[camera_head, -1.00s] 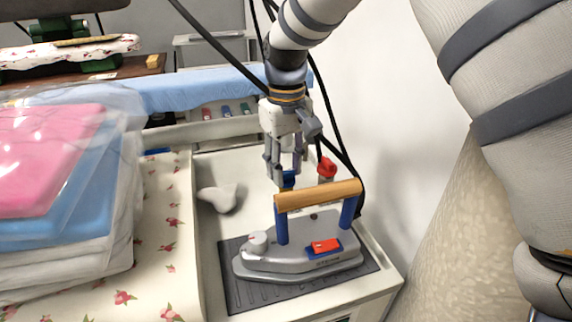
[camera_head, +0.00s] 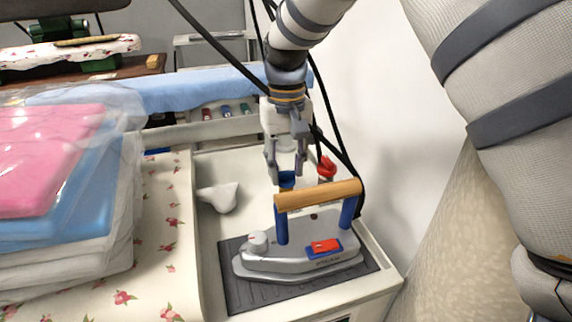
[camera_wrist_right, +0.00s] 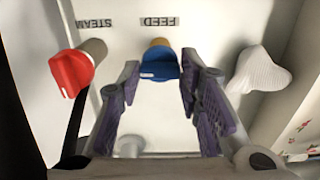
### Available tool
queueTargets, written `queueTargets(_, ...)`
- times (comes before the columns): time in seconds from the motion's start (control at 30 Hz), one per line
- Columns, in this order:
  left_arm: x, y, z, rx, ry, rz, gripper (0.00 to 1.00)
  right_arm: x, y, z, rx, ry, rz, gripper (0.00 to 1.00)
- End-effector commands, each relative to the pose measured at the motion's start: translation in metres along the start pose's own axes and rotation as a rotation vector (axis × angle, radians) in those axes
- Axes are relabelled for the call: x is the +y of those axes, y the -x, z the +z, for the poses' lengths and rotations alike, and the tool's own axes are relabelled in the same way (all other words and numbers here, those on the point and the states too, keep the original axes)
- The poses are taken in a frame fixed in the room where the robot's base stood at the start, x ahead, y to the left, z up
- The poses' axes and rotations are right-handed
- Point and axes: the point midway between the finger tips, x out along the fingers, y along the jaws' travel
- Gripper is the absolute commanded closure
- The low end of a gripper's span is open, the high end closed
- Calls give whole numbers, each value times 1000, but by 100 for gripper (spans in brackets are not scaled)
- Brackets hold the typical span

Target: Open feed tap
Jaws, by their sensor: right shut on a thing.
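The blue feed tap (camera_head: 287,178) stands behind the iron on the white station top. In the right wrist view the blue handle (camera_wrist_right: 158,66) is below the upside-down label FEED and carries a small white mark. My right gripper (camera_wrist_right: 159,75) has one finger on each side of this handle and is shut on it. In the head view the gripper (camera_head: 287,174) reaches down from above, its fingers at the tap. The red steam tap (camera_head: 326,168) is beside it, and shows in the wrist view (camera_wrist_right: 71,72) by the label STEAM. My left gripper is not in view.
A steam iron (camera_head: 300,258) with a wooden handle rests on a dark mat (camera_head: 240,298) just in front of the tap. A white nozzle-like object (camera_head: 219,197) lies to the left. Black hoses (camera_head: 335,120) hang close behind the gripper. Bagged folded clothes (camera_head: 60,200) fill the left.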

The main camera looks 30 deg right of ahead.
Motion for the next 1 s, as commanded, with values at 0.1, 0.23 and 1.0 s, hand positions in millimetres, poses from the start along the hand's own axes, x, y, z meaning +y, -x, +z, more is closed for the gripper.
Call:
queueTargets(0.1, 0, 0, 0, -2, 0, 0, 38, 0, -2, 1, -5, -2, 0, 95)
queueTargets(0.23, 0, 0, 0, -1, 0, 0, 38, 0, -2, 1, -4, -1, 0, 47)
queueTargets(1.0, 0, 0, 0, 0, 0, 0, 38, 0, 107, -1, 1, 0, -1, 47)
